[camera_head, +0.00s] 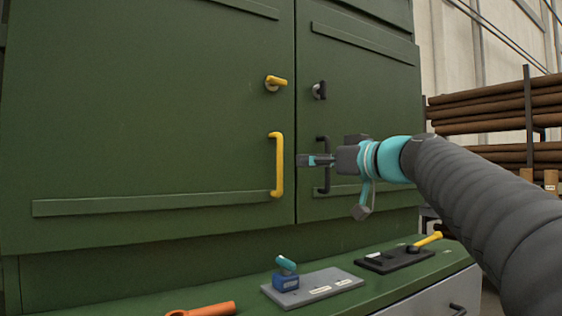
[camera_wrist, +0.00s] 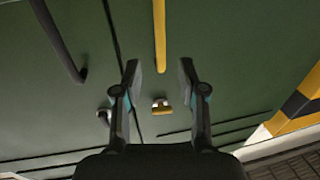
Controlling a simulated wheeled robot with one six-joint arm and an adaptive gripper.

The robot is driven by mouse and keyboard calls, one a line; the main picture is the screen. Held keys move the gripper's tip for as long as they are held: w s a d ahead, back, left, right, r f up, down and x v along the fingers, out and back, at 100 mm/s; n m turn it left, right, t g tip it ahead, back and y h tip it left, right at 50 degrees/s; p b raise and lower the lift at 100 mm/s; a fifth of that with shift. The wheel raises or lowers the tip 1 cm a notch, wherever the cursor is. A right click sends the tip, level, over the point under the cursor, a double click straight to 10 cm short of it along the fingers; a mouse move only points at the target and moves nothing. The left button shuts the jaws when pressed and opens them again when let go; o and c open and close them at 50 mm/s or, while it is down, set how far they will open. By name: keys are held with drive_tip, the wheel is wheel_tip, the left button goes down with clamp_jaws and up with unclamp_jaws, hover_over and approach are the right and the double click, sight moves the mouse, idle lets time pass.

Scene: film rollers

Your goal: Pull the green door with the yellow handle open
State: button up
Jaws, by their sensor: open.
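The green door (camera_head: 150,110) with the yellow handle is the left of two cabinet doors in the head view, and it looks closed. Its vertical yellow bar handle (camera_head: 278,165) is near the door's right edge, with a yellow latch (camera_head: 276,82) above it. My gripper (camera_head: 303,160) is open and empty just right of the handle in the head view. In the wrist view, the yellow handle (camera_wrist: 160,35) lines up with the gap between my fingertips (camera_wrist: 160,75), beyond them. The yellow latch (camera_wrist: 161,106) shows between the fingers.
The right door has a black handle (camera_head: 323,180), partly behind my gripper, and a black latch (camera_head: 319,90). Below is a green ledge with a grey plate (camera_head: 318,287), a blue block (camera_head: 286,280), a black plate (camera_head: 393,258) and an orange tool (camera_head: 205,309). Brown rolls (camera_head: 480,110) are racked at right.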

sight(282, 162)
drive_tip(key=p+x, duration=0.2)
drive_tip(key=x, duration=0.8)
drive_tip(key=shift+w+a+f+p, duration=0.1)
drive_tip(key=shift+w+a+p, duration=0.1)
drive_tip(key=shift+a+p, duration=0.1)
clamp_jaws()
